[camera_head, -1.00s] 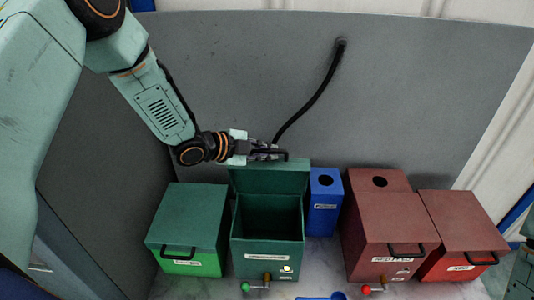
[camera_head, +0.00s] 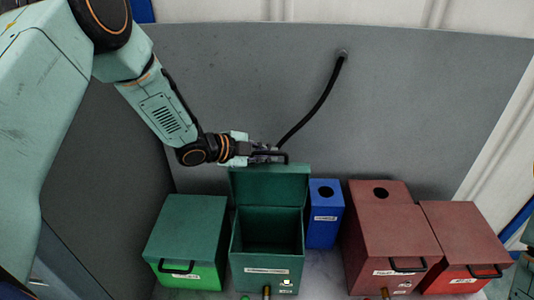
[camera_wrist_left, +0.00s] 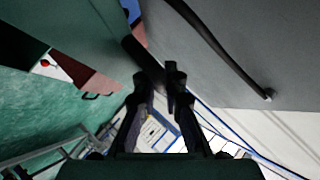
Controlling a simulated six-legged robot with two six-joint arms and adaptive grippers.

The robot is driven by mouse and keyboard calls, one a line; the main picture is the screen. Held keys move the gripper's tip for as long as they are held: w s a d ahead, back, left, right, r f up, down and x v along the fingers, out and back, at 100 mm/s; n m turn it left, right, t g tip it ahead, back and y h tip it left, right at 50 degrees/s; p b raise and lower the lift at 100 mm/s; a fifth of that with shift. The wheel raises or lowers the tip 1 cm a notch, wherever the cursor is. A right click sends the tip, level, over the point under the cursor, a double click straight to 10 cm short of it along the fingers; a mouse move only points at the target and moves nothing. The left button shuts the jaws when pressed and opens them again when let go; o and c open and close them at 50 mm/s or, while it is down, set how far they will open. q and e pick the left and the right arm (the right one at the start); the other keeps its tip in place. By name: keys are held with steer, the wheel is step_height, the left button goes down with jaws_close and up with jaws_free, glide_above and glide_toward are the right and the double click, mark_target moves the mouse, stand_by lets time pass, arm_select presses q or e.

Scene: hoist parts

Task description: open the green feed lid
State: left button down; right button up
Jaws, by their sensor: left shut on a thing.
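The dark green box (camera_head: 267,245) in the middle has its green lid (camera_head: 270,186) raised upright at the back, and its dark inside shows. My left gripper (camera_head: 268,155) is at the top edge of this lid, shut on the lid's black handle (camera_head: 284,157).
A closed green box (camera_head: 188,240) stands to the left. A narrow blue box (camera_head: 324,214), a dark red box (camera_head: 390,225) and a red box (camera_head: 462,240) stand to the right. A black hose (camera_head: 318,108) hangs on the grey panel (camera_head: 230,80) behind.

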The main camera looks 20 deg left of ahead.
arm_select(q)
steer(key=c, duration=1.4)
jaws_free()
steer(key=shift+s+r, duration=0.1)
steer(key=v, duration=1.2)
